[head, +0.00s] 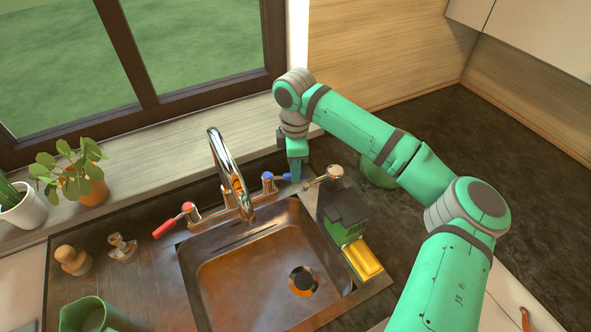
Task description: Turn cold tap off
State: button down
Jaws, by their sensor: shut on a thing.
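The cold tap (268,182) has a blue cap and a short blue lever pointing right, on the right side of the chrome faucet (226,163). My gripper (295,176) points down at the lever's outer end and is shut on it. The fingers hide part of the lever. The hot tap (190,212) stands to the left of the spout, with its red lever pointing down-left. I cannot make out a water stream under the spout.
The metal sink (215,285) lies in front of the faucet. A potted plant (92,188) is left; a green mug (88,316) is front left.

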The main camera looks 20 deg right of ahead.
jog(key=c, duration=1.7)
grip_release()
jog(key=shift+c, duration=0.2)
jog(key=shift+r, duration=0.15)
notch_tip(320, 180, up, 11)
jog(key=shift+f, duration=0.2)
